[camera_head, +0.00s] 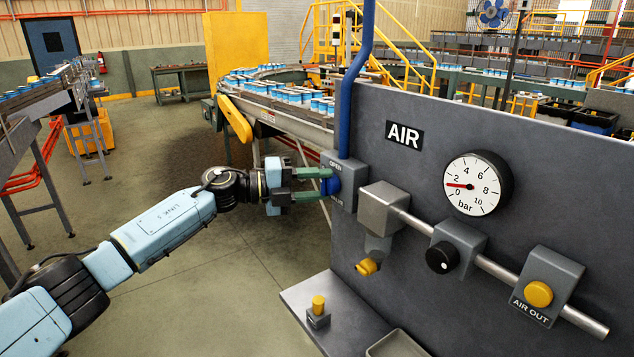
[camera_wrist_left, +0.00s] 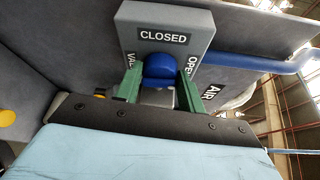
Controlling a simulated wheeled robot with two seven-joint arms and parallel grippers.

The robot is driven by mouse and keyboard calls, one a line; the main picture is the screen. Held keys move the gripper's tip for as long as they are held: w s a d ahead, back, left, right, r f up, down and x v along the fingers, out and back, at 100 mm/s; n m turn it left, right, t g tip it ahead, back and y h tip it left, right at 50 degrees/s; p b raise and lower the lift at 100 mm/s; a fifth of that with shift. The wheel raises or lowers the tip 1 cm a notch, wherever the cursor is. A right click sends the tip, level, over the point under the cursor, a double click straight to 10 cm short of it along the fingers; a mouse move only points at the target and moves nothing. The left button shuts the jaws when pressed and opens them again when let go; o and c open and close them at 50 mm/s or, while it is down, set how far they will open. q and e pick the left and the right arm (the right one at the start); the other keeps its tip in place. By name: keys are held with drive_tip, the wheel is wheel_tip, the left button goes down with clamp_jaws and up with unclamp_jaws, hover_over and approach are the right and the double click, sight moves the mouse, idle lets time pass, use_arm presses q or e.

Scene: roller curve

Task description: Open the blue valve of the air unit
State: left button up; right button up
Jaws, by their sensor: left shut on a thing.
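The blue valve knob (camera_head: 333,185) sits on a grey valve block (camera_head: 348,170) at the left edge of the air unit's panel (camera_head: 400,170). My left gripper (camera_head: 324,184) reaches it from the left, with its two green fingers shut on the knob. In the left wrist view the knob (camera_wrist_left: 158,68) lies between the fingertips, below the CLOSED label (camera_wrist_left: 163,37), with OPEN to its right. The fingers partly hide the knob, so I cannot tell its exact angle. The pressure gauge (camera_head: 478,184) needle points between 0 and 2 bar.
A blue pipe (camera_head: 361,70) rises from the valve block. To its right are a yellow drain knob (camera_head: 366,267), a black knob (camera_head: 441,257) and a yellow AIR OUT button (camera_head: 538,293). A ledge (camera_head: 345,325) juts out below. A conveyor (camera_head: 290,115) with cans runs behind.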

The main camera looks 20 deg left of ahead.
use_arm(q)
drive_tip(key=shift+m, duration=0.5)
drive_tip(key=o, duration=1)
drive_tip(key=v, duration=0.4)
drive_tip(key=b+v, duration=0.1)
drive_tip(key=v, duration=0.8)
drive_tip(key=shift+s+a+r+b, duration=0.1)
drive_tip(key=shift+a+r+b, duration=0.1)
drive_tip(key=shift+r+b, duration=0.15)
drive_tip(key=shift+f, duration=0.1)
